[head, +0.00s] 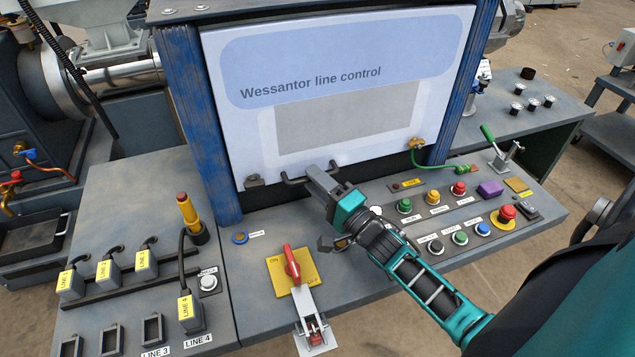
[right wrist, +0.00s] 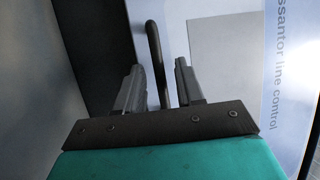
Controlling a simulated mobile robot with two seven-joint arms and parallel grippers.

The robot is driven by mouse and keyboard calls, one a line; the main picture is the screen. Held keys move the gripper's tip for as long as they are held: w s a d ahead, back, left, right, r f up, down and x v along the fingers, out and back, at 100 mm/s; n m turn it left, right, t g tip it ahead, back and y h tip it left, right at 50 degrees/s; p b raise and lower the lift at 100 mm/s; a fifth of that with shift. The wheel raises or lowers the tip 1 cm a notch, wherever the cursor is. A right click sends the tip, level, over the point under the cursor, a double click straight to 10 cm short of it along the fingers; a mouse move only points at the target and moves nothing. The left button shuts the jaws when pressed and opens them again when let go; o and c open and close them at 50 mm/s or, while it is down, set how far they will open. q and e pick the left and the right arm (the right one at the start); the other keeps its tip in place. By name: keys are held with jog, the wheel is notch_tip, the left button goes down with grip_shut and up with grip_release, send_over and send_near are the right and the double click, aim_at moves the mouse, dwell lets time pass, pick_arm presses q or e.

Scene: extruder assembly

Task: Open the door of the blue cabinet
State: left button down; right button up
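The blue cabinet (head: 194,120) stands at the back of the console. Its white door (head: 228,60), lettered "Wessantor line control", appears closed. A dark bar handle (head: 293,180) is at the door's lower edge. My right gripper (head: 318,178) is at the right end of this handle. In the right wrist view, the handle (right wrist: 155,50) passes between the two fingers of my right gripper (right wrist: 162,82). The fingers are apart, with a visible gap on the right side of the bar. My left gripper is not in view.
A dark fitting (head: 254,181) and a brass-coloured fitting (head: 417,143) with a green cable sit at the door's lower edge. A green lever (head: 488,134) stands at right.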

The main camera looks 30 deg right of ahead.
grip_shut()
dwell(0.7)
